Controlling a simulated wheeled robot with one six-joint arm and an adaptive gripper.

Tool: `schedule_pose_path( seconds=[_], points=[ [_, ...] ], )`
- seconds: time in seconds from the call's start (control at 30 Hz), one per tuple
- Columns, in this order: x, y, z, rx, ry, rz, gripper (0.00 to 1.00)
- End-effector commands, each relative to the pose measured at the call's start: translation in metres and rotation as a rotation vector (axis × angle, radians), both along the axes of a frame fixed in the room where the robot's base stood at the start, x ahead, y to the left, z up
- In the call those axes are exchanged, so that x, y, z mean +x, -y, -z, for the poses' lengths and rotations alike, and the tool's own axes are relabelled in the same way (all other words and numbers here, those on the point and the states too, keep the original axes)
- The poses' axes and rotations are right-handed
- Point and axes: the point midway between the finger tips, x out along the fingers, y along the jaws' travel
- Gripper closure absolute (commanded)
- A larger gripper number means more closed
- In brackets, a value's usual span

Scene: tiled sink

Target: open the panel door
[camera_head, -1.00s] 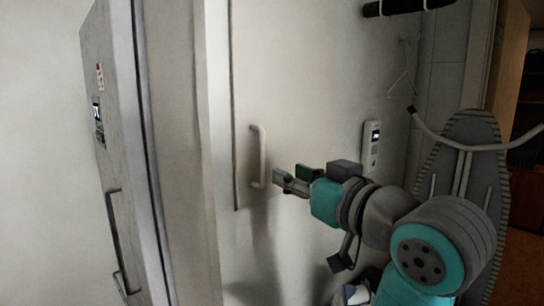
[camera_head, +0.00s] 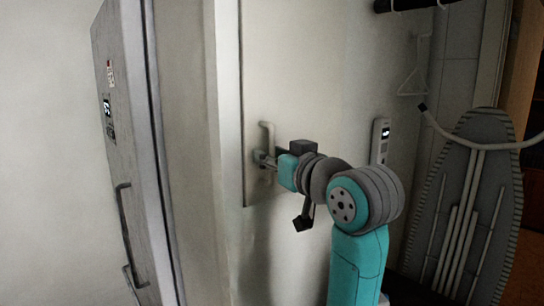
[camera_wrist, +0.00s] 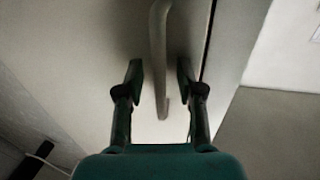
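The panel door (camera_head: 300,80) is a pale flat panel that stands shut, its edge gap running down its left side. Its white vertical bar handle (camera_head: 267,137) is near that edge. In the head view my gripper (camera_head: 262,157) is at the handle, its tips partly hidden. In the wrist view my gripper (camera_wrist: 158,80) is open, with one finger on each side of the handle (camera_wrist: 159,45). Gaps show between the bar and both fingers there. The handle's lower end shows between the fingers.
A grey door with dark handles (camera_head: 128,235) stands at the left. A white wall device (camera_head: 380,141) is right of my arm. An ironing board (camera_head: 468,200) leans at the right, with a hanger (camera_head: 412,78) and a dark rail (camera_head: 405,5) above.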

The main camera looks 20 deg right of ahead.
Motion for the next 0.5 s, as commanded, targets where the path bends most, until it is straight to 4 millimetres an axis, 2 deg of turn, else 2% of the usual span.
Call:
schedule_pose_path(
  seconds=[0.23, 0.37, 0.4, 0.5],
  points=[
    [0.0005, -0.0001, -0.0002, 0.000, 0.001, 0.000, 0.63],
    [0.0004, -0.0001, -0.0002, 0.000, 0.001, 0.000, 0.95],
    [0.0003, -0.0001, -0.0002, 0.000, 0.001, 0.000, 1.00],
    [0.0003, -0.0001, -0.0003, 0.000, 0.001, 0.000, 1.00]
  ],
)
